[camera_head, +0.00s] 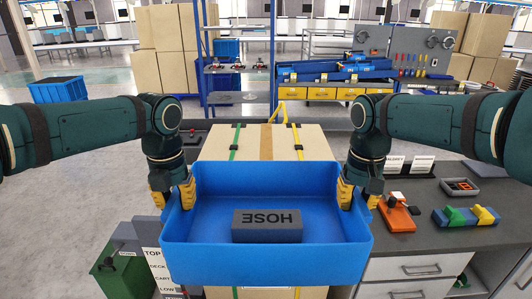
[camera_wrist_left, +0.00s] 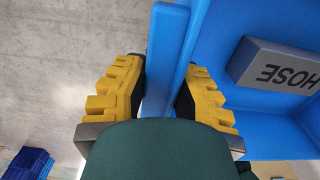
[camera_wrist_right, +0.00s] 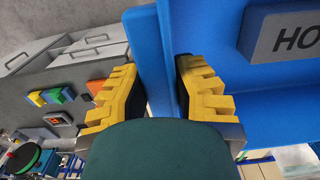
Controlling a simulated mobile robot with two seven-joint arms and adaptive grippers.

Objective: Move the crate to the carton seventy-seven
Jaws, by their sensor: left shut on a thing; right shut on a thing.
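The blue crate (camera_head: 200,262) is in the middle of the head view, with a grey block labelled HOSE (camera_head: 267,226) lying inside it. My left gripper (camera_head: 178,198) is shut on the crate's left wall, one finger on each side, as the left wrist view (camera_wrist_left: 160,85) shows. My right gripper (camera_head: 352,196) is shut on the crate's right wall, also seen in the right wrist view (camera_wrist_right: 160,80). A strapped cardboard carton (camera_head: 262,142) stands behind and partly under the crate in view. The crate hides much of it, and I cannot read a number on it.
A grey counter with drawers (camera_head: 425,230) is on the right, holding an orange device (camera_head: 397,215) and coloured blocks (camera_head: 466,215). A green box (camera_head: 125,265) and label signs (camera_head: 158,262) are at lower left. Shelving (camera_head: 236,85) stands behind. Open floor lies on the left.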

